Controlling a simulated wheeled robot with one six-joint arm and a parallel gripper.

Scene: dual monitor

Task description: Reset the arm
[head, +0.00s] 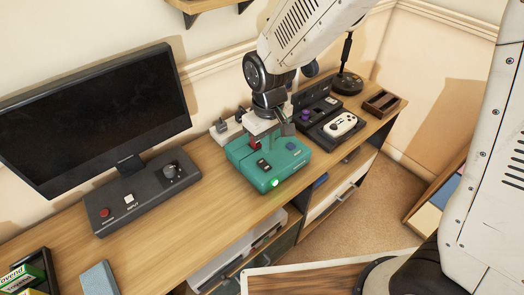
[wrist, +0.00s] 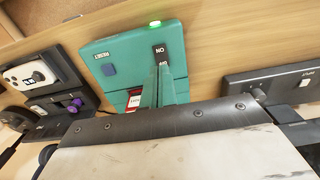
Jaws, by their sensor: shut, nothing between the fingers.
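A teal box (head: 240,150) stands on the desk, with a lit green light (head: 275,183) at its front edge. The wrist view shows the teal box (wrist: 98,82) with a blue button (wrist: 110,69) labelled RESET, a dark ON/OFF rocker switch (wrist: 160,49) and a red switch (wrist: 134,103). The light (wrist: 154,23) glows there too. My gripper (wrist: 164,70) is shut and empty over the box, its fingertips close to the OFF end of the rocker and to the right of the blue button. I cannot tell whether they touch. In the head view my gripper (head: 268,138) points down at the box.
A black monitor (head: 95,115) and a dark input panel (head: 145,190) stand to the left. Bare desk (head: 215,200) lies between panel and box.

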